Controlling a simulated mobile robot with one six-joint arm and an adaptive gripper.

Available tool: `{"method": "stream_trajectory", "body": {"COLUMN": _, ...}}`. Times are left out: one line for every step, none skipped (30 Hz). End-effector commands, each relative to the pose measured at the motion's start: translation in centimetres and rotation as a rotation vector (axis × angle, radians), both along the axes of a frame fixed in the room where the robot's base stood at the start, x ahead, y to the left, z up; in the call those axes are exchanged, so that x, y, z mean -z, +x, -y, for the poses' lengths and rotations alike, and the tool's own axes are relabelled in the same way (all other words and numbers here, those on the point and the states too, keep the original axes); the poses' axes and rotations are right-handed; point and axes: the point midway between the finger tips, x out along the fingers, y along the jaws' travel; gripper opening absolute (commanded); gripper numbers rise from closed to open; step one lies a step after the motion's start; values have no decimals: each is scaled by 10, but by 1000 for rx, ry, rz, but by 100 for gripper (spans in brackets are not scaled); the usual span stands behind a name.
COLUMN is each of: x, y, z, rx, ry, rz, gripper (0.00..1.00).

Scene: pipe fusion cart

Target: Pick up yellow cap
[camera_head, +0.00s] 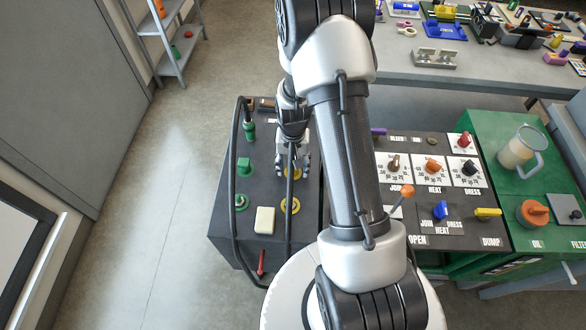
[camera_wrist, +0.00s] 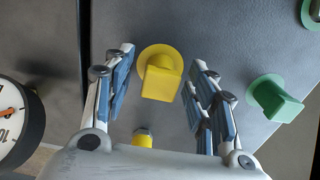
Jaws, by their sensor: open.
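The yellow cap (camera_wrist: 163,80) is a blocky yellow piece on a round yellow flange, on a dark grey panel. In the wrist view it lies between and beyond the fingertips of my gripper (camera_wrist: 163,77), with a gap on each side. My gripper is open and empty. In the head view my gripper (camera_head: 292,163) reaches down over the dark cart top, and only a bit of yellow cap (camera_head: 290,173) shows beneath it, mostly hidden by the fingers and a black hose.
A green cap (camera_wrist: 275,98) stands beside the yellow one. A yellow ring fitting (camera_head: 290,206), a cream block (camera_head: 264,220) and a green ring fitting (camera_head: 241,202) are on the cart top. A black hose (camera_head: 236,190) loops along its left side. A round gauge (camera_wrist: 18,120) is near the left finger.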

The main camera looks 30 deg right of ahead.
Motion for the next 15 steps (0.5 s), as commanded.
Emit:
{"method": "stream_trajectory", "body": {"x": 0, "y": 1, "z": 0, "rx": 0, "ry": 0, "rz": 2, "gripper": 52}}
{"method": "stream_trajectory", "body": {"x": 0, "y": 1, "z": 0, "rx": 0, "ry": 0, "rz": 2, "gripper": 52}}
{"method": "stream_trajectory", "body": {"x": -1, "y": 1, "z": 0, "rx": 0, "ry": 0, "rz": 2, "gripper": 52}}
{"method": "stream_trajectory", "body": {"x": -1, "y": 1, "z": 0, "rx": 0, "ry": 0, "rz": 2, "gripper": 52}}
{"method": "stream_trajectory", "body": {"x": -1, "y": 1, "z": 0, "rx": 0, "ry": 0, "rz": 2, "gripper": 52}}
{"method": "stream_trajectory", "body": {"x": -1, "y": 1, "z": 0, "rx": 0, "ry": 0, "rz": 2, "gripper": 50}}
{"method": "stream_trajectory", "body": {"x": -1, "y": 1, "z": 0, "rx": 0, "ry": 0, "rz": 2, "gripper": 48}}
{"method": "stream_trajectory", "body": {"x": -1, "y": 1, "z": 0, "rx": 0, "ry": 0, "rz": 2, "gripper": 46}}
{"method": "stream_trajectory", "body": {"x": -1, "y": 1, "z": 0, "rx": 0, "ry": 0, "rz": 2, "gripper": 43}}
{"method": "stream_trajectory", "body": {"x": -1, "y": 1, "z": 0, "rx": 0, "ry": 0, "rz": 2, "gripper": 41}}
{"method": "stream_trajectory", "body": {"x": -1, "y": 1, "z": 0, "rx": 0, "ry": 0, "rz": 2, "gripper": 39}}
{"method": "stream_trajectory", "body": {"x": -1, "y": 1, "z": 0, "rx": 0, "ry": 0, "rz": 2, "gripper": 36}}
{"method": "stream_trajectory", "body": {"x": -1, "y": 1, "z": 0, "rx": 0, "ry": 0, "rz": 2, "gripper": 34}}
{"method": "stream_trajectory", "body": {"x": -1, "y": 1, "z": 0, "rx": 0, "ry": 0, "rz": 2, "gripper": 32}}
{"method": "stream_trajectory", "body": {"x": -1, "y": 1, "z": 0, "rx": 0, "ry": 0, "rz": 2, "gripper": 30}}
